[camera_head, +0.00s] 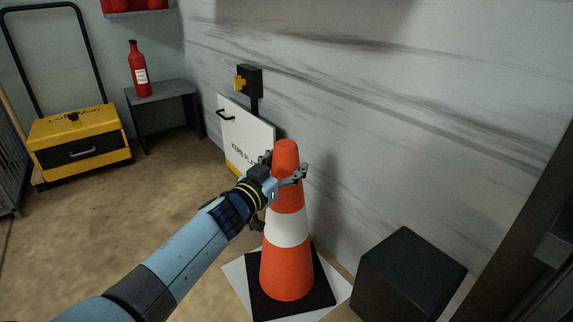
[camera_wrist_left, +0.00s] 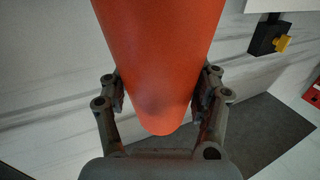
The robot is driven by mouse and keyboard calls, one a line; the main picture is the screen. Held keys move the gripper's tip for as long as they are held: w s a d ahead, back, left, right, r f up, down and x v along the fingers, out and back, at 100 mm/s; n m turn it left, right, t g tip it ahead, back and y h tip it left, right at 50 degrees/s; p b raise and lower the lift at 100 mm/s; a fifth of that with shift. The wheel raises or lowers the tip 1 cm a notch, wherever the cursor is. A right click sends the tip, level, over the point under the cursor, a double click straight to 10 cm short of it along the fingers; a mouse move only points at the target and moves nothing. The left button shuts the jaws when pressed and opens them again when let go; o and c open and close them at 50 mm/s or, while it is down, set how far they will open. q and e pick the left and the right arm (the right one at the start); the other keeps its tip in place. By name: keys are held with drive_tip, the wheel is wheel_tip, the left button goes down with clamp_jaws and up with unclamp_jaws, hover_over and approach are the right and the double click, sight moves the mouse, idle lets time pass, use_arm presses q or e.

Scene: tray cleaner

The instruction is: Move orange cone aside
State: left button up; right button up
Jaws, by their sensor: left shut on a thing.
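The orange cone (camera_head: 288,268) stands upright on its black base, with a white band around its middle. Its base rests on a white square (camera_head: 236,277) on the floor. My left gripper (camera_head: 284,174) is shut on the upper part of the cone, just below the tip. In the left wrist view the cone (camera_wrist_left: 158,60) fills the space between the two fingers (camera_wrist_left: 160,92), one on each side. My right gripper is not in view.
A black box (camera_head: 410,278) stands right of the cone. Behind it are a white panel (camera_head: 240,127) and a black-and-yellow wall device (camera_head: 249,82). A yellow cart (camera_head: 80,140) and a grey table (camera_head: 160,91) with a red bottle (camera_head: 138,70) stand far left. The left floor is open.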

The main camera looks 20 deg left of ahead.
use_arm(q)
drive_tip(key=shift+w+r, duration=0.1)
drive_tip(key=shift+r, duration=0.05)
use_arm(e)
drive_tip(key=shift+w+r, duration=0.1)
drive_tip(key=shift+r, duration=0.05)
use_arm(q)
drive_tip(key=o, duration=1.8)
drive_tip(key=shift+c, duration=0.2)
drive_tip(key=shift+s, duration=0.2)
drive_tip(key=s+a+f+n+g+y+p, duration=0.15)
drive_tip(key=s+a, duration=0.25)
drive_tip(key=s, duration=0.8)
drive_tip(key=s+a+f+n+g+y+p, duration=0.1)
drive_tip(key=s+a+f+g+y+p, duration=0.3)
drive_tip(key=s, duration=0.9)
drive_tip(key=s+r+g+h+b, duration=0.1)
drive_tip(key=s+g, duration=0.3)
drive_tip(key=s, duration=1.2)
drive_tip(key=shift+b+v, duration=0.45)
drive_tip(key=shift+v, duration=0.35)
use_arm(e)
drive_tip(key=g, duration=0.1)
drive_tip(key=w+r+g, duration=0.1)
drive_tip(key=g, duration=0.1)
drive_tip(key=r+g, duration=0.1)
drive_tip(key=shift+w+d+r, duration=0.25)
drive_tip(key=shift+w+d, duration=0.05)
